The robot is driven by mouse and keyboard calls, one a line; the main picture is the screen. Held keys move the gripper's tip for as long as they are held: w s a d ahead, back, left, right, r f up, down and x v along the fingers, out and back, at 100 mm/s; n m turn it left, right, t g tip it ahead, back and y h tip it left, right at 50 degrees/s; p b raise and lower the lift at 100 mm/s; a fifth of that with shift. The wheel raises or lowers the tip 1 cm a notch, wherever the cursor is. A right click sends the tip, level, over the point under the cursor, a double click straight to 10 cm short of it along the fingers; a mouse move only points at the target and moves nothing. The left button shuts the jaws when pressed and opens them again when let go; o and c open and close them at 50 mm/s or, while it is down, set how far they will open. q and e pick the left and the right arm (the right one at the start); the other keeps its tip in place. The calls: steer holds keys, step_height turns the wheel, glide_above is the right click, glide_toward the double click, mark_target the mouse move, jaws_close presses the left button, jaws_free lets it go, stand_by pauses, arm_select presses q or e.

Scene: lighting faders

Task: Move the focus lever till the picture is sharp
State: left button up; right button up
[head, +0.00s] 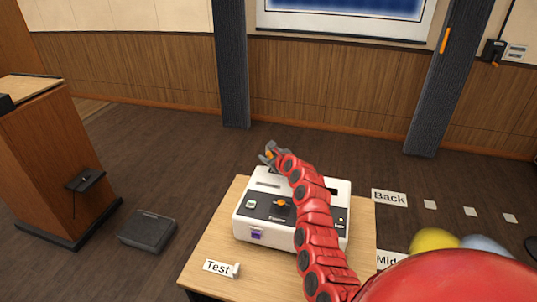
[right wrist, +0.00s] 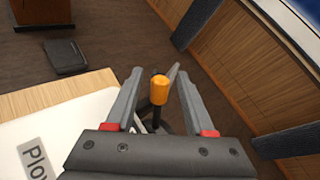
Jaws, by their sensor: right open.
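A white projector-like console (head: 262,222) stands on a wooden table (head: 215,240). A lever with an orange knob (right wrist: 159,90) and dark stem stands between the fingers of my right gripper (right wrist: 160,98) in the right wrist view. The knob also shows small in the head view (head: 268,154). My right gripper is open around it, with gaps on both sides. I cannot read whether this is the focus lever. Another orange control (head: 281,202) is on the console's top. Part of the screen (head: 350,8) shows blurry blue. My left gripper is out of view.
A "Test" card (head: 217,267) lies at the table's front left. A wooden lectern (head: 52,150) and a dark box (head: 147,230) stand at left. "Back" (head: 389,198) and "Mid" (head: 387,260) labels are at right. My red arm covers part of the console.

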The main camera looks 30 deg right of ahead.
steer(key=shift+w+f, duration=0.1)
steer(key=shift+w, duration=0.05)
jaws_close()
stand_by(0.4)
stand_by(1.1)
